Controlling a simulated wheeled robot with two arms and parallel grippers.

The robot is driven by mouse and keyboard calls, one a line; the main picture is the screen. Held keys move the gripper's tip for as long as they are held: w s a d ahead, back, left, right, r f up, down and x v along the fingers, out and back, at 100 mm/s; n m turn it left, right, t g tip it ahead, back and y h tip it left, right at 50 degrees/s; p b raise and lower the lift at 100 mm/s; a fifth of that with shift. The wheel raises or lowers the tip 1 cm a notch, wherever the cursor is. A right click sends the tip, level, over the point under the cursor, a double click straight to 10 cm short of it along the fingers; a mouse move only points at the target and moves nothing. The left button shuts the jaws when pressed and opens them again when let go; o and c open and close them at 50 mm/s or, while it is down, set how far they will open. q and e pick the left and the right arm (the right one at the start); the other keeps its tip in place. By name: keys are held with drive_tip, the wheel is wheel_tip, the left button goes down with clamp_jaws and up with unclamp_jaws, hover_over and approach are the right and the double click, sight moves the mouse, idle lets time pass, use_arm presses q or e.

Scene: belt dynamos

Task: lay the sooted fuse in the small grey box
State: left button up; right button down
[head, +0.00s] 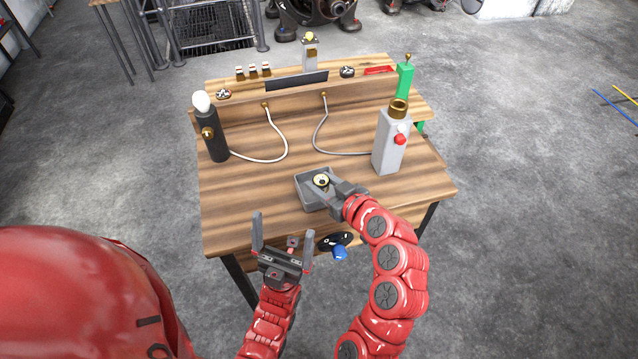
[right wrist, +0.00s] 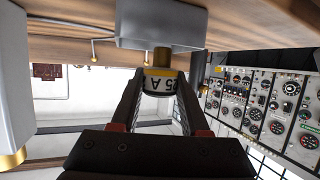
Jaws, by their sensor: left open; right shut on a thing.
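The small grey box (head: 301,192) sits on the wooden bench near its front edge; its side also shows in the right wrist view (right wrist: 140,26). My right gripper (head: 328,189) is shut on a fuse (head: 321,180) at the box. I cannot tell whether the fuse touches the box, and soot is not clear. My left gripper (head: 283,232) is open and empty before the bench's front edge.
A black post (head: 215,140) with a white bulb stands left, a grey post (head: 388,145) with a red button right. White cables (head: 270,158) run between them and the back ledge. Several small fuse-like pieces (head: 253,71) stand on the ledge. The bench's left front is clear.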

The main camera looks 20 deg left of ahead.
sight(321, 175)
drive_tip(key=w, duration=0.1)
drive_tip(key=w+a, duration=0.1)
drive_tip(key=shift+w+a, duration=0.3)
wheel_tip(321, 175, down, 3)
drive_tip(key=shift+f+p, duration=0.1)
drive_tip(key=shift+p, duration=0.7)
drive_tip(key=shift+f, duration=0.3)
drive_tip(key=shift+f, duration=0.2)
drive_tip(key=c, duration=0.7)
unclamp_jaws()
drive_tip(key=shift+r, duration=0.25)
